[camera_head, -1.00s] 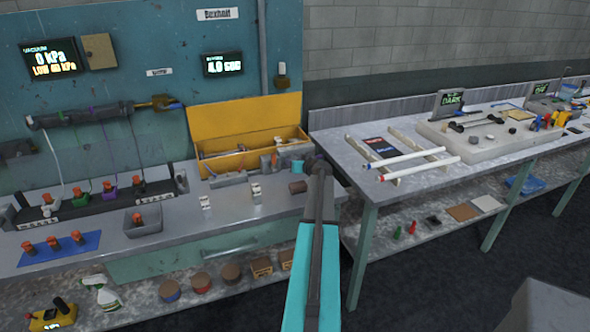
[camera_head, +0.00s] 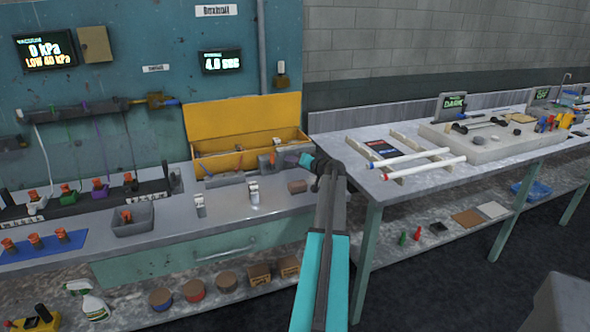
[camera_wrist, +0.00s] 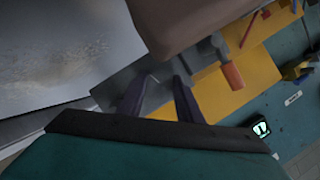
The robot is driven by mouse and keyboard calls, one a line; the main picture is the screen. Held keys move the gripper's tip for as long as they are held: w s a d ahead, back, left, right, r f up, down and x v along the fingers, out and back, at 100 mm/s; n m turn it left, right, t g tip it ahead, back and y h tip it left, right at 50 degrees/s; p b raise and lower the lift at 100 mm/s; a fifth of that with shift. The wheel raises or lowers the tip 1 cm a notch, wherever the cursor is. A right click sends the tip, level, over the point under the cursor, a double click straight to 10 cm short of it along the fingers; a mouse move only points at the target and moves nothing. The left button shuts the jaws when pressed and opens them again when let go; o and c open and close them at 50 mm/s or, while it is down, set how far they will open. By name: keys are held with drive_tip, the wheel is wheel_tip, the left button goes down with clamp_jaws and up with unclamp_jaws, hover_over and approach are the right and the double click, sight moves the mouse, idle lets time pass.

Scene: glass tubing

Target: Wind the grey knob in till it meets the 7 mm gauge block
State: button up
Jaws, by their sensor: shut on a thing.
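My gripper (camera_head: 291,162) reaches the back right of the left bench, beside a small grey fixture (camera_head: 267,162) at the front of the yellow box. In the wrist view its two dark fingers (camera_wrist: 160,92) stand a little apart, with a grey surface between and behind them. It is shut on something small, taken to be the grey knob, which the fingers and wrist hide. An orange cylinder (camera_wrist: 231,74) on a grey stem stands just beyond the fingers. I cannot make out the 7 mm gauge block.
A brown block (camera_head: 297,187) sits on the bench close below my gripper; a brown mass (camera_wrist: 172,18) fills the top of the wrist view. The open yellow box (camera_head: 240,112) stands behind. Small white-and-grey items (camera_head: 253,193) stand left. The right bench (camera_head: 365,178) adjoins my arm.

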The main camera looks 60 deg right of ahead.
drive_tip(key=shift+f+m+b, duration=0.15)
drive_tip(key=shift+m+b, duration=0.35)
drive_tip(key=shift+b, duration=0.2)
drive_tip(key=shift+t+y, duration=0.3)
drive_tip(key=o, duration=1)
drive_tip(key=shift+o, duration=0.2)
drive_tip(key=shift+s, duration=0.1)
drive_tip(key=b+v, duration=0.2)
drive_tip(key=v, duration=1)
drive_tip(key=shift+s+a, duration=0.15)
drive_tip(key=shift+s+a+r, duration=0.15)
drive_tip(key=shift+s+r, duration=0.2)
drive_tip(key=shift+s, duration=0.25)
